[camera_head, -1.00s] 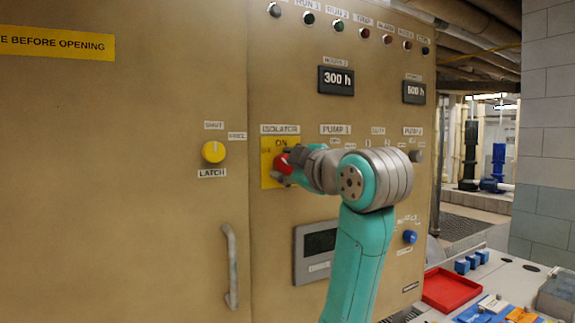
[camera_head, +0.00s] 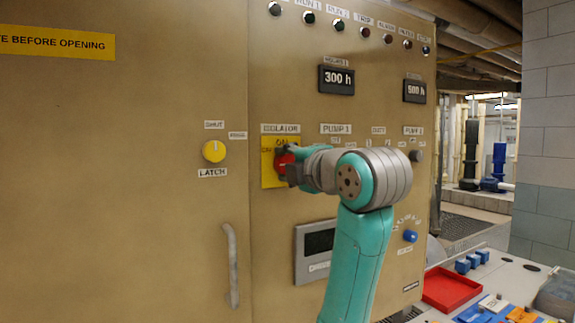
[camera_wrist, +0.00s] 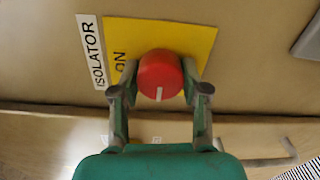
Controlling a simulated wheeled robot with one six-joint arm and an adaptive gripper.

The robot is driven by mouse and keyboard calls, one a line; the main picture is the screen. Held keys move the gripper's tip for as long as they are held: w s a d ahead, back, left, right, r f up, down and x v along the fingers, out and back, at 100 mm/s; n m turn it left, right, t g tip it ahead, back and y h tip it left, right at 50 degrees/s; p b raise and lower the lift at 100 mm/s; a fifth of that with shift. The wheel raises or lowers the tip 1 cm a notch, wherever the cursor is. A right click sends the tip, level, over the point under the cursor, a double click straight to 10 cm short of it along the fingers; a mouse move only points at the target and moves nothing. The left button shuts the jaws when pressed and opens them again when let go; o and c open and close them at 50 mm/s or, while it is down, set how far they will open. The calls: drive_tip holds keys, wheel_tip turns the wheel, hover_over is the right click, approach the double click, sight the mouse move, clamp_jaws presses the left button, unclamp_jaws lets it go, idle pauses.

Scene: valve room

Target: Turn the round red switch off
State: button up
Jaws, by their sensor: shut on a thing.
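The round red switch (camera_head: 283,161) sits on a yellow plate (camera_head: 267,178) under an ISOLATOR label on the tan cabinet. In the wrist view the red switch (camera_wrist: 160,75) lies between the two fingers of my gripper (camera_wrist: 160,92). The fingers are shut on its sides. A white mark on the knob's face points toward the gripper's palm, away from the nearby printed ON. In the head view my gripper (camera_head: 291,165) reaches the switch from the right and covers part of it. Any OFF marking is hidden or unreadable.
A yellow latch knob (camera_head: 214,151) and a vertical door handle (camera_head: 231,265) are to the left. A grey-framed screen panel (camera_head: 316,250) is below the switch. A blue knob (camera_head: 410,236) and a red tray (camera_head: 451,289) are at the lower right.

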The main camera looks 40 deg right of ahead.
idle(0.4)
drive_tip(key=o, duration=1.1)
drive_tip(key=shift+o, duration=0.2)
drive_tip(key=shift+s, duration=0.1)
drive_tip(key=v, duration=0.7)
drive_tip(key=shift+s, duration=0.2)
